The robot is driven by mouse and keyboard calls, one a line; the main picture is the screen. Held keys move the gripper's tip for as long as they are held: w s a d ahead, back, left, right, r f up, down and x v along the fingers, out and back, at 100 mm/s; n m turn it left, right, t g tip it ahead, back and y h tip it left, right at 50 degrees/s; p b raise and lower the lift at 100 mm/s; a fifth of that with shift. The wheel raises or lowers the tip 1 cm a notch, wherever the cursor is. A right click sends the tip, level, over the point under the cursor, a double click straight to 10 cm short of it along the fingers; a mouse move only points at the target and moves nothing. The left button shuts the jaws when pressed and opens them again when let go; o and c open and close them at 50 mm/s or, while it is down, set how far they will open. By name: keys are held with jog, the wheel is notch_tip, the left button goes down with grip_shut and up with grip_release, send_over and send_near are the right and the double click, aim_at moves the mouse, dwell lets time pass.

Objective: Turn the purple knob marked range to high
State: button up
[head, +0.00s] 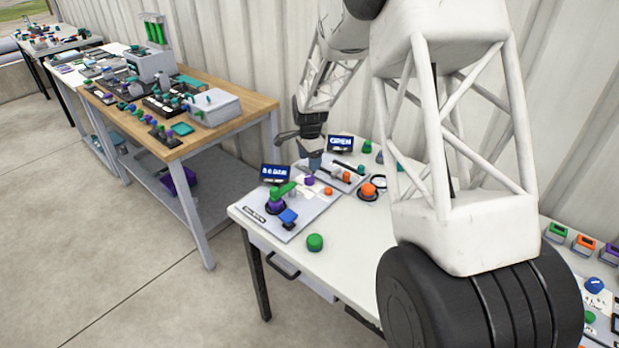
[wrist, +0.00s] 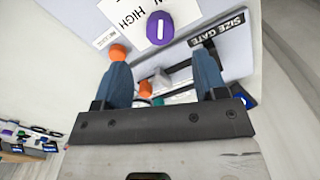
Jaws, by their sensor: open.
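The purple knob (wrist: 159,28) is at the top of the wrist view. It has a white line on its top and sits on a white card with HIGH printed beside it. In the head view the purple knob (head: 309,181) is small, on the grey panel. My gripper (wrist: 162,58) is open, its two blue fingers apart and nothing held between them. The knob lies just beyond the fingertips in the wrist view, apart from them. In the head view my gripper (head: 315,160) hangs over the panel, close behind the knob.
An orange knob (wrist: 118,52) is near the left fingertip. A SIZE GATE label (wrist: 221,38) is near the right one. A green-handled valve (head: 283,192), a blue part (head: 288,217) and two displays (head: 340,143) (head: 275,172) stand nearby. A green knob (head: 315,242) is at the front.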

aim_at(310, 177)
jog(key=shift+f, duration=0.1)
dwell(0.3)
jog(key=shift+f, duration=3.8)
jog(key=c, duration=0.9)
